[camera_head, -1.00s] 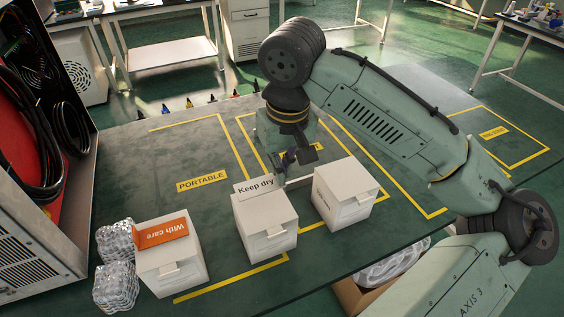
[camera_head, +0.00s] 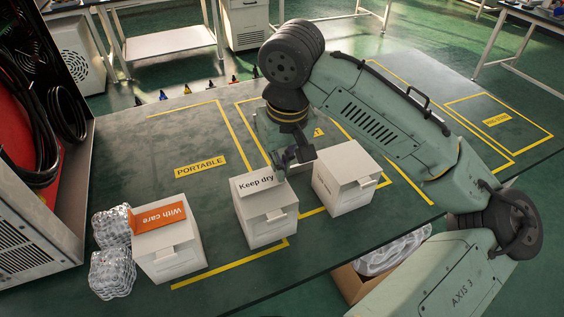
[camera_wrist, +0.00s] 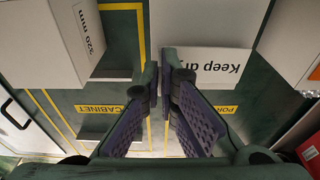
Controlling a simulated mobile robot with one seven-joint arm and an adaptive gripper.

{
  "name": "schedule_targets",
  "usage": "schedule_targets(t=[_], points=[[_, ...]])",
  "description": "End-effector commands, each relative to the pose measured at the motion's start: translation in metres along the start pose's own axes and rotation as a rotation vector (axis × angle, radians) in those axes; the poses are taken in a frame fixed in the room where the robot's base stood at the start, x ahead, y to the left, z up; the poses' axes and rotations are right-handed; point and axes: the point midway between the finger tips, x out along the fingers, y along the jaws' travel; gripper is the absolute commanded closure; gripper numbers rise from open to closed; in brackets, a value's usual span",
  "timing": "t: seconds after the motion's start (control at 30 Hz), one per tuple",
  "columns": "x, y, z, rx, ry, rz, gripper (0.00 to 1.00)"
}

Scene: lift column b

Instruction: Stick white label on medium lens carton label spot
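The white label (camera_head: 256,184), printed "Keep dry", is at the back top edge of the middle white carton (camera_head: 268,226). It also shows upside down in the wrist view (camera_wrist: 215,68), partly in front of the carton (camera_wrist: 205,22). My gripper (camera_head: 292,162) is above and behind this carton. In the wrist view its fingers (camera_wrist: 164,78) are nearly together at one end of the label and appear shut on it. I cannot tell whether the label touches the carton. The label spot is not clearly visible, and no print identifies the medium carton.
Another white carton (camera_head: 346,183), marked "320 mm" in the wrist view (camera_wrist: 92,35), stands close on the right. A dark equipment cabinet (camera_head: 40,235) borders the left. The table centre-left is clear.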

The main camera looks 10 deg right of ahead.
Motion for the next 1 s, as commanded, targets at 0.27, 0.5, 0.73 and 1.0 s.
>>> schedule_targets(t=[0.27, 0.5, 0.73, 1.0], points=[[0.0027, 0.0, 0.0004, 0.0, 0.0, 0.0, 1.0], [0.0063, 0.0, 0.0009, 0.0, 0.0, 0.0, 1.0], [0.0086, 0.0001, 0.0012, 0.0, 0.0, 0.001, 1.0], [0.0087, 0.0, 0.0013, 0.0, -0.001, 0.0, 1.0]])
